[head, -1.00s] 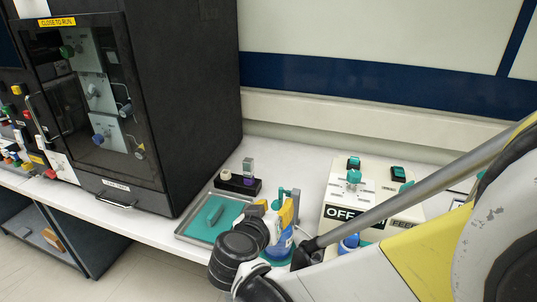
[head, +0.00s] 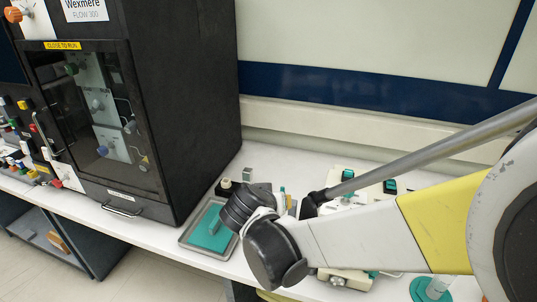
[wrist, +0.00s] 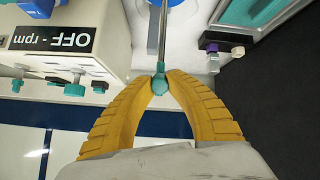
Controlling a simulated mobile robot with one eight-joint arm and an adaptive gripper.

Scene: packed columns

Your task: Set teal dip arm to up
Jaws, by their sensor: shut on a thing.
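In the wrist view, the yellow fingers of my gripper (wrist: 160,80) are shut on a teal tip at the end of a grey metal rod, which I take for the teal dip arm (wrist: 160,86). In the head view, my own arm hides most of my gripper and the dip arm. The rod's tilt is hard to judge.
A white box marked OFF - rpm (wrist: 50,40) with teal knobs is left of my gripper in the wrist view. A teal-floored tray (head: 195,246) lies by the black cabinet (head: 195,110). A teal round base (head: 425,290) stands at lower right.

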